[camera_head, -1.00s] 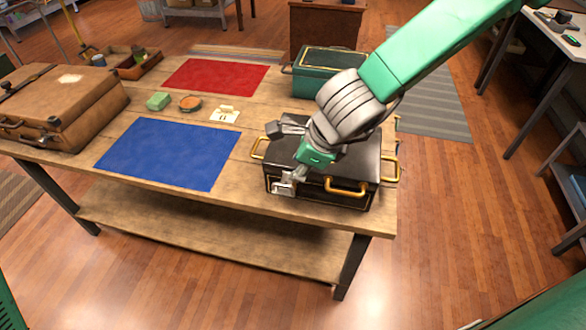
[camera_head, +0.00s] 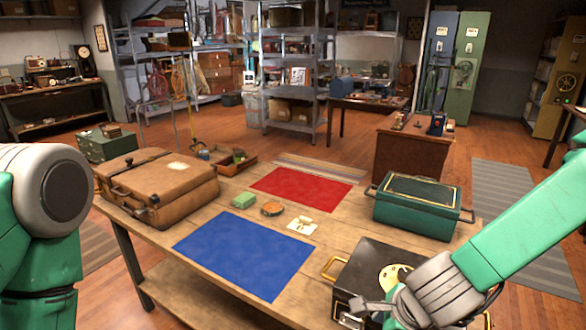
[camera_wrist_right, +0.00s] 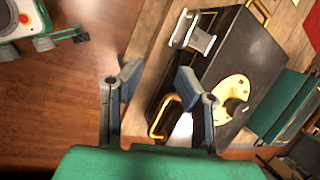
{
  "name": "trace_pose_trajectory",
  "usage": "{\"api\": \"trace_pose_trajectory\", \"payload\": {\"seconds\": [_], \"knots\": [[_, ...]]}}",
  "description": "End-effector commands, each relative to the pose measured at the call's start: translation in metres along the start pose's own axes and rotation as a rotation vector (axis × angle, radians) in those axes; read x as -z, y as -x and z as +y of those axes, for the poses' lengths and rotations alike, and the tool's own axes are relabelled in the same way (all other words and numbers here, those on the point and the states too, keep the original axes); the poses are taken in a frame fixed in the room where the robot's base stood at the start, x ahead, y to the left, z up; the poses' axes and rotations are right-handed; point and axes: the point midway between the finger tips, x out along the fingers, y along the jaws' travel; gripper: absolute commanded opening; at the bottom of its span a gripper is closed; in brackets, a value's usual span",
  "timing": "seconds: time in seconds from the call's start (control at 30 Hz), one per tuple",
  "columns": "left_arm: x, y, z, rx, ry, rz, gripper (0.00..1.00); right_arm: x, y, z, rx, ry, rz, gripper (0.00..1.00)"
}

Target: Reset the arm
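My right arm comes in from the right in the head view. Its gripper (camera_head: 362,310) is over the front of a black box (camera_head: 352,265) with gold handles, low in the picture. In the right wrist view the two fingers of the right gripper (camera_wrist_right: 158,76) are apart with nothing between them. The black box (camera_wrist_right: 240,60) is beyond the fingers, with a silver latch (camera_wrist_right: 196,38), a gold handle (camera_wrist_right: 160,122) and a gold plate on its lid. Contact with the box cannot be told. Only an upper part of my left arm shows at the left edge; its gripper is out of view.
The wooden table (camera_head: 205,285) also bears a blue mat (camera_head: 245,252), a red mat (camera_head: 300,188), a green box (camera_head: 415,205), a brown suitcase (camera_head: 160,185) and small items. A wooden cabinet (camera_head: 412,158) stands behind.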

Motion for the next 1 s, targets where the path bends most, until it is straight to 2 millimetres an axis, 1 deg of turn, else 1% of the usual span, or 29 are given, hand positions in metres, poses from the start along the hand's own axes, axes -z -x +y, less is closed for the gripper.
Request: {"api": "trace_pose_trajectory", "payload": {"seconds": [0.03, 0.07, 0.1, 0.17, 0.2, 0.27, 0.3, 0.33, 0.4, 0.5, 0.6, 0.7, 1.0], "knots": [[-0.001, -0.019, 0.0, 0.0, 0.0, 0.0, 0.4, 0.021, -0.032, 0.027, -0.021, 0.137, 0.036, 0.3], [-0.002, -0.027, 0.0, 0.0, 0.0, -0.001, 0.4, 0.033, -0.046, 0.041, -0.033, 0.23, 0.054, 0.3], [-0.002, -0.037, 0.0, 0.0, 0.0, -0.001, 0.4, 0.05, -0.065, 0.059, -0.051, 0.368, 0.074, 0.3], [-0.003, -0.053, 0.0, 0.0, 0.0, -0.001, 0.4, 0.077, -0.092, 0.09, -0.086, 0.587, 0.098, 0.3], [-0.004, -0.064, 0.001, 0.0, 0.0, -0.001, 0.4, 0.095, -0.107, 0.11, -0.115, 0.738, 0.107, 0.3], [-0.005, -0.079, 0.001, 0.0, 0.0, -0.001, 0.4, 0.122, -0.128, 0.14, -0.164, 0.964, 0.109, 0.3], [-0.005, -0.089, 0.001, 0.0, 0.0, -0.001, 0.4, 0.14, -0.139, 0.159, -0.2, 1.113, 0.1, 0.3], [-0.005, -0.096, 0.001, 0.0, 0.0, -0.001, 0.4, 0.152, -0.146, 0.172, -0.225, 1.219, 0.091, 0.3], [-0.006, -0.111, 0.001, 0.0, 0.0, -0.001, 0.4, 0.178, -0.158, 0.201, -0.285, 1.45, 0.057, 0.3], [-0.007, -0.126, 0.001, 0.0, 0.0, -0.001, 0.4, 0.205, -0.167, 0.231, -0.355, 1.707, -0.005, 0.3], [-0.007, -0.133, 0.001, 0.0, 0.0, -0.001, 0.4, 0.221, -0.169, 0.248, -0.397, 1.862, -0.057, 0.3], [-0.007, -0.135, 0.001, 0.0, 0.0, 0.0, 0.4, 0.227, -0.168, 0.254, -0.413, 1.926, -0.081, 0.3], [-0.007, -0.132, 0.001, 0.0, 0.0, 0.0, 0.4, 0.226, -0.166, 0.253, -0.412, 1.929, -0.084, 0.3]]}}
